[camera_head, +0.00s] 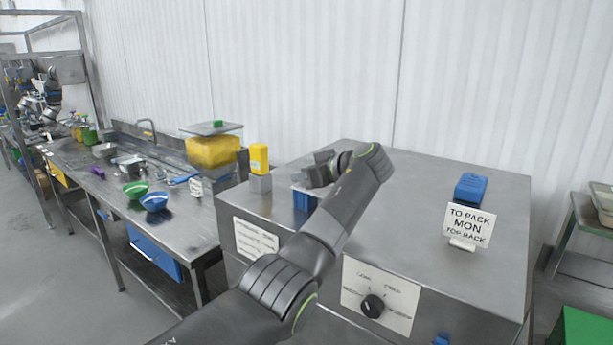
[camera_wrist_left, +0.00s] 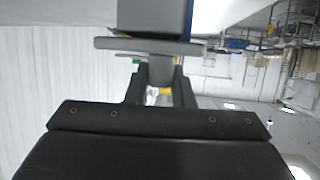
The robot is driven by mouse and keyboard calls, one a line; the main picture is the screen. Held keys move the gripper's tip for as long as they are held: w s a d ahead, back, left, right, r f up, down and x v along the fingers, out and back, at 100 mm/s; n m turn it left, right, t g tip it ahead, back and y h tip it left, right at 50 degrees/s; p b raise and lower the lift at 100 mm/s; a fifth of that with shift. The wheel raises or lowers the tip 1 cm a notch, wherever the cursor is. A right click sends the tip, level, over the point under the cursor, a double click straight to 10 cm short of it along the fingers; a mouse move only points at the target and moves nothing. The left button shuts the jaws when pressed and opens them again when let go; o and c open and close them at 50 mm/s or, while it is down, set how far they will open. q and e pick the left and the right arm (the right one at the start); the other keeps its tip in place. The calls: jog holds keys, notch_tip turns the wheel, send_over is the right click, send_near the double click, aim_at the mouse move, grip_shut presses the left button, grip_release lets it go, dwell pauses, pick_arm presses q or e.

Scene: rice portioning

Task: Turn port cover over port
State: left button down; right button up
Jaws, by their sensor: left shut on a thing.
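My left gripper (camera_head: 318,172) is above the left part of the steel machine's top (camera_head: 420,215). In the left wrist view my left gripper (camera_wrist_left: 160,88) is shut on the grey stem of a flat grey plate (camera_wrist_left: 118,43), which looks like the port cover. A dark grey block (camera_wrist_left: 155,15) shows beyond the plate. In the head view a blue opening or box with a pale rim (camera_head: 303,200), perhaps the port, lies just below the gripper, partly hidden by my arm. Whether the plate covers it cannot be told. My right gripper is not in view.
A yellow-topped block (camera_head: 259,160) stands close left of the gripper. A blue block (camera_head: 471,187) and a sign (camera_head: 468,226) stand at the machine's right. A dial (camera_head: 372,306) is on its front. The sink bench (camera_head: 100,205) holds bowls. The machine's middle top is clear.

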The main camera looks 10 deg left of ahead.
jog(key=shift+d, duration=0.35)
pick_arm(q)
jog(key=c, duration=1.3)
grip_release()
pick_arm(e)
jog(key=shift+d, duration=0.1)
pick_arm(q)
jog(key=shift+o, duration=0.2)
jog(key=shift+s+d, duration=0.1)
jog(key=shift+d, duration=0.1)
jog(key=b+v, duration=0.5)
jog(key=v, duration=1.2)
jog(key=shift+b, duration=0.3)
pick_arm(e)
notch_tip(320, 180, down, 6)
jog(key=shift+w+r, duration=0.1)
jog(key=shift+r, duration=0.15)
pick_arm(q)
jog(key=shift+r, duration=0.1)
